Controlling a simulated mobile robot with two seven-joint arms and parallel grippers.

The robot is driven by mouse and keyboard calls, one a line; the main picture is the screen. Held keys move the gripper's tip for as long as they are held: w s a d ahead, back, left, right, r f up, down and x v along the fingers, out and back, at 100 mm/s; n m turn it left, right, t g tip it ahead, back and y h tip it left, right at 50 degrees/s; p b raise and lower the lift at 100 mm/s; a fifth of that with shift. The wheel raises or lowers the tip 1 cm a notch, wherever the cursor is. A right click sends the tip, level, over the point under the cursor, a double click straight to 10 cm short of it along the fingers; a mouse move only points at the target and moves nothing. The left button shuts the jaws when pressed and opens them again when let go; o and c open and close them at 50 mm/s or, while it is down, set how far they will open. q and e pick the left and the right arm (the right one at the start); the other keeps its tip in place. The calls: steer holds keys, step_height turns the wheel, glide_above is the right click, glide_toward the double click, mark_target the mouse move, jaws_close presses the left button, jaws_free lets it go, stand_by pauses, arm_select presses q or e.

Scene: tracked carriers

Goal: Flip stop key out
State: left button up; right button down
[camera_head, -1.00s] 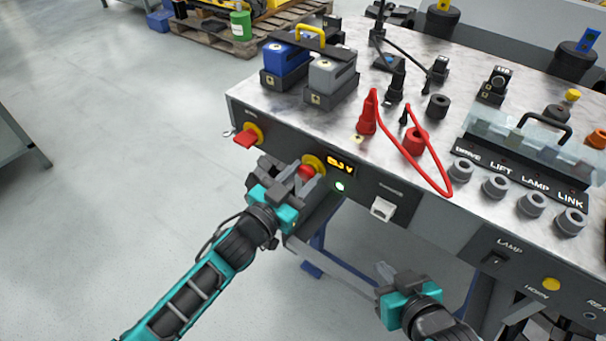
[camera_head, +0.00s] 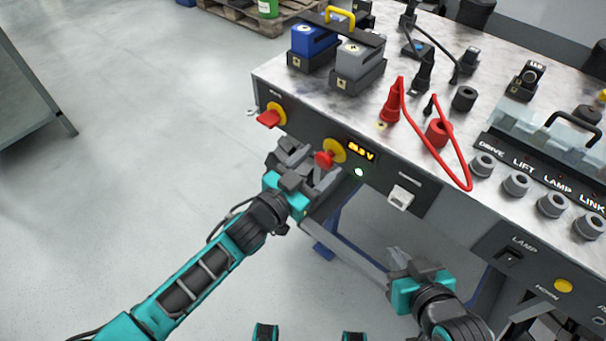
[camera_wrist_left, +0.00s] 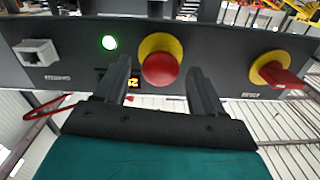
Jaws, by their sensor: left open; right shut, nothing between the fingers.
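A round red stop knob (camera_head: 325,158) on a yellow collar sits on the dark front panel. It also shows in the left wrist view (camera_wrist_left: 160,69), centred beyond my fingers. My left gripper (camera_head: 314,166) is open, with one finger on each side of the knob's line. In the left wrist view a gap shows between each finger and the knob. A second red control, a key-like handle (camera_head: 269,118) on a yellow disc, is to the left; it shows at right in the wrist view (camera_wrist_left: 282,76). My right gripper (camera_head: 399,259) is shut and empty, below the panel.
A lit voltage display (camera_head: 361,150), a green lamp (camera_head: 359,172) and a white socket (camera_head: 400,197) lie right of the knob. A red cable (camera_head: 455,155), a blue block (camera_head: 313,42) and a grey block (camera_head: 358,66) stand on the bench top. Open floor lies left.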

arm_select(q)
steer(key=p+v, duration=0.2)
steer(key=v, duration=1)
steer(key=shift+s+a, duration=0.15)
steer(key=shift+s, duration=0.15)
arm_select(e)
step_height(320, 180, up, 2)
steer(key=shift+r, duration=0.1)
arm_select(q)
steer(key=s+a+r+n+g+y+p, duration=0.1)
steer(key=s+a+n+g+y+p, duration=0.2)
steer(key=s+a+n+y+p, duration=0.3)
steer(key=a+y+p, duration=0.2)
steer(key=a+p, duration=0.1)
steer(key=shift+s+g+y, duration=0.3)
steer(key=shift+g, duration=0.1)
arm_select(e)
steer(key=s+d+r+h, duration=0.1)
steer(key=d+r, duration=0.2)
steer(key=r, duration=0.2)
steer(key=shift+s, duration=0.25)
stand_by(0.3)
